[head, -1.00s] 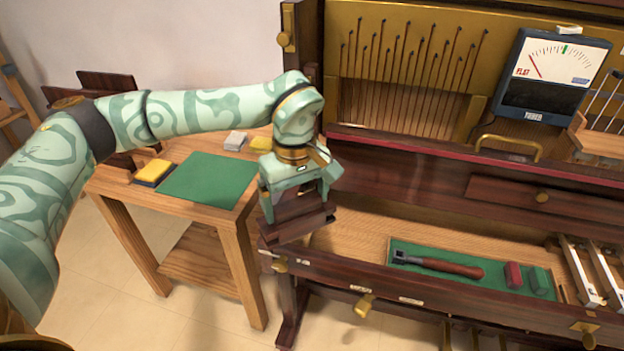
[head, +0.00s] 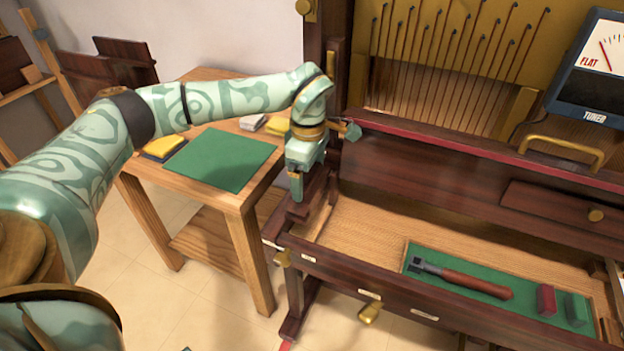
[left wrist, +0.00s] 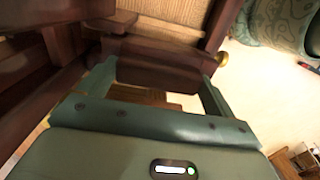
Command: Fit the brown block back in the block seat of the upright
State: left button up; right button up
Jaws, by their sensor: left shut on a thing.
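The brown block (left wrist: 165,66) is dark wood and sits between the two fingers of my left gripper (left wrist: 158,75) in the left wrist view. In the head view my left gripper (head: 308,182) is turned downward at the left end of the upright (head: 420,165). It is shut on the block, which is mostly hidden there among wood of the same dark colour. The block is at the left cheek of the upright, close to other dark wood parts. I cannot tell whether it touches the block seat, which is hidden. My right gripper is not in view.
A wooden side table (head: 240,205) with a green mat (head: 220,158) and a yellow cloth (head: 165,146) stands left of the upright. A green tray (head: 412,250) with a hammer-like tool (head: 465,283) lies in the key bed. The tuner (head: 592,75) stands at right.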

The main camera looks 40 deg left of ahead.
pick_arm(q)
jog(key=shift+f, duration=0.75)
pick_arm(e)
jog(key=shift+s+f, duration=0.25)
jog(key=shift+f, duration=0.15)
pick_arm(q)
jog(key=shift+b, duration=0.35)
jog(key=shift+f+b, duration=0.3)
jog(key=shift+f, duration=0.1)
jog(key=shift+f+b, duration=0.7)
jog(key=shift+f, duration=1.8)
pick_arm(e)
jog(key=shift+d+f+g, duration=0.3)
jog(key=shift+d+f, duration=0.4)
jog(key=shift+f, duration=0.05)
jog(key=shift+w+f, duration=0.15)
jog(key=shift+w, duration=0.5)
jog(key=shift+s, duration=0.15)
